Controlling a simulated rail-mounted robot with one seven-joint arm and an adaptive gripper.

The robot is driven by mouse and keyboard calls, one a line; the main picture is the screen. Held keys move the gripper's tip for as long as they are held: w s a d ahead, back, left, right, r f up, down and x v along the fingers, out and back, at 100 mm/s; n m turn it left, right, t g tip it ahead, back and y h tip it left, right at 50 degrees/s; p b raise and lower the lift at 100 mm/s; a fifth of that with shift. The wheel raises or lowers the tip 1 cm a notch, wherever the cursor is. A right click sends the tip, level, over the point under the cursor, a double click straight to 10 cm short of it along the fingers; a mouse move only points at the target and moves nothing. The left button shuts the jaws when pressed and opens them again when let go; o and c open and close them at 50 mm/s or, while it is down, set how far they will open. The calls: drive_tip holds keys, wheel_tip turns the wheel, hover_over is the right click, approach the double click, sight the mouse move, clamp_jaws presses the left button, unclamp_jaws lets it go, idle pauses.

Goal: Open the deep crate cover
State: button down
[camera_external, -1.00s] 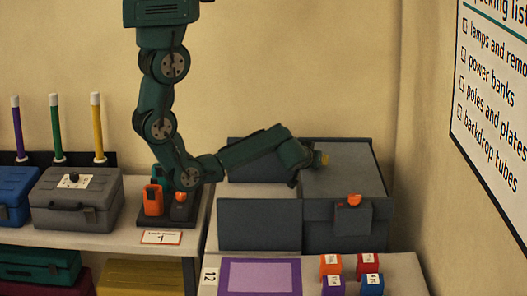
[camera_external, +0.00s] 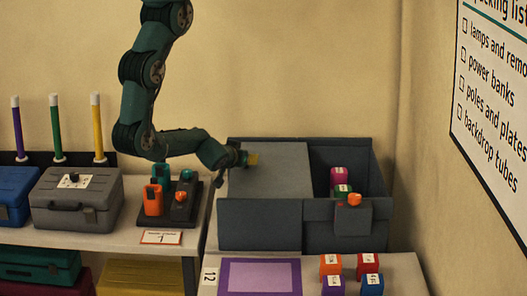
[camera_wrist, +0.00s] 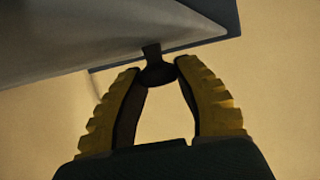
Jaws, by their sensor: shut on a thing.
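The deep crate (camera_external: 260,233) is a dark grey box on the table at centre right. Its flat grey cover (camera_external: 275,180) lies over the left part, and the right part of the crate is uncovered. My gripper (camera_external: 250,160) is at the cover's left rear in the external view. In the wrist view my yellow-padded fingers (camera_wrist: 160,85) are shut on a small dark knob (camera_wrist: 158,72) that joins the cover (camera_wrist: 140,35) by a short stem. A magenta block (camera_external: 341,177) and a green block (camera_external: 342,191) show inside the uncovered right part.
Several numbered blocks (camera_external: 331,264) and a purple-framed mat (camera_external: 225,282) lie in front. A black rack with orange items (camera_external: 180,222) and a grey case (camera_external: 75,200) stand left.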

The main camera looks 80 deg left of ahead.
drive_tip(key=shift+s+a+f, duration=0.1)
drive_tip(key=shift+s, duration=0.4)
drive_tip(key=c, duration=0.8)
unclamp_jaws()
drive_tip(key=shift+o, duration=0.2)
drive_tip(key=v, duration=1.2)
